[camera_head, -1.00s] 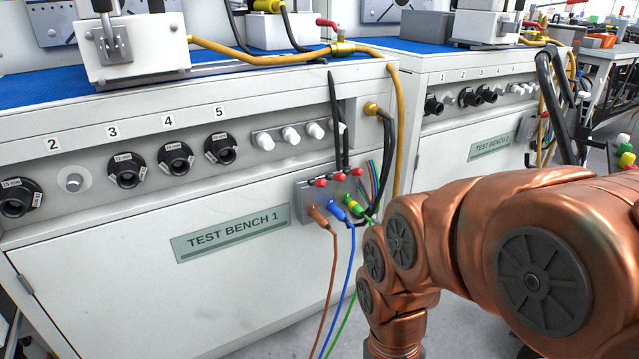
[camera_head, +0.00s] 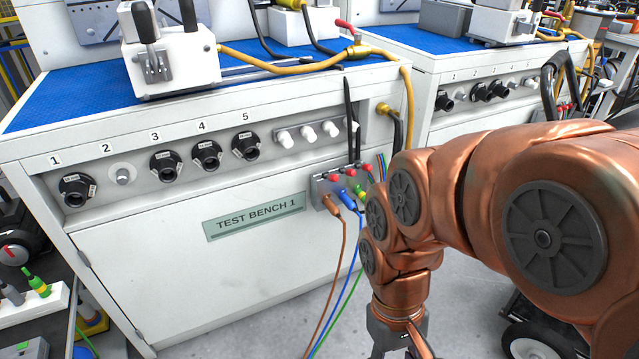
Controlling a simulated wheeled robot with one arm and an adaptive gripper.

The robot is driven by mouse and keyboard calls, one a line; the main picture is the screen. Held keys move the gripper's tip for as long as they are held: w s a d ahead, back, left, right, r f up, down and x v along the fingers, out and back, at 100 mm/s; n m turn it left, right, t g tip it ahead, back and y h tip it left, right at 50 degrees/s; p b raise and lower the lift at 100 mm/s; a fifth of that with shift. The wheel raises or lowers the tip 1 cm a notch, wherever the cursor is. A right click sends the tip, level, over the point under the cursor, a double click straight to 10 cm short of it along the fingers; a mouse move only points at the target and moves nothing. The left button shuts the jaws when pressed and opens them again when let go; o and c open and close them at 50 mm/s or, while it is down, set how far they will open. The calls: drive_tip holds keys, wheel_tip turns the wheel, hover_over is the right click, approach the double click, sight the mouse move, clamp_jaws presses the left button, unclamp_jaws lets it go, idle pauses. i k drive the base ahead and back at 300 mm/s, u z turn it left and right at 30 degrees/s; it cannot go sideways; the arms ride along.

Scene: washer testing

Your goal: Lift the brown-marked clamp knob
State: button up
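A grey terminal block (camera_head: 318,192) is on the right front of Test Bench 1. Three red knobs stand along its top. The leftmost red knob (camera_head: 333,177) is above the brown plug (camera_head: 330,203), whose brown cable hangs down. Any brown mark on a knob is too small to make out. A blue plug (camera_head: 347,198) and a green-yellow plug (camera_head: 361,191) sit to the right. My gripper (camera_head: 398,350) is at the bottom edge, below and right of the block and apart from it. Its fingertips are cut off by the frame, so its opening is hidden.
Bench 1's front panel (camera_head: 180,270) carries several numbered black ports and white knobs. Black and yellow hoses (camera_head: 408,100) hang beside the block. A dark wheeled object (camera_head: 525,343) stands at lower right, and cluttered shelves at left.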

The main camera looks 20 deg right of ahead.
sight(333, 178)
drive_tip(key=u, duration=0.8)
drive_tip(key=k, duration=1.1)
drive_tip(key=u, duration=1.4)
drive_tip(key=i, duration=1.1)
drive_tip(key=z, duration=1.1)
drive_tip(key=i, duration=0.6)
drive_tip(key=z, duration=0.7)
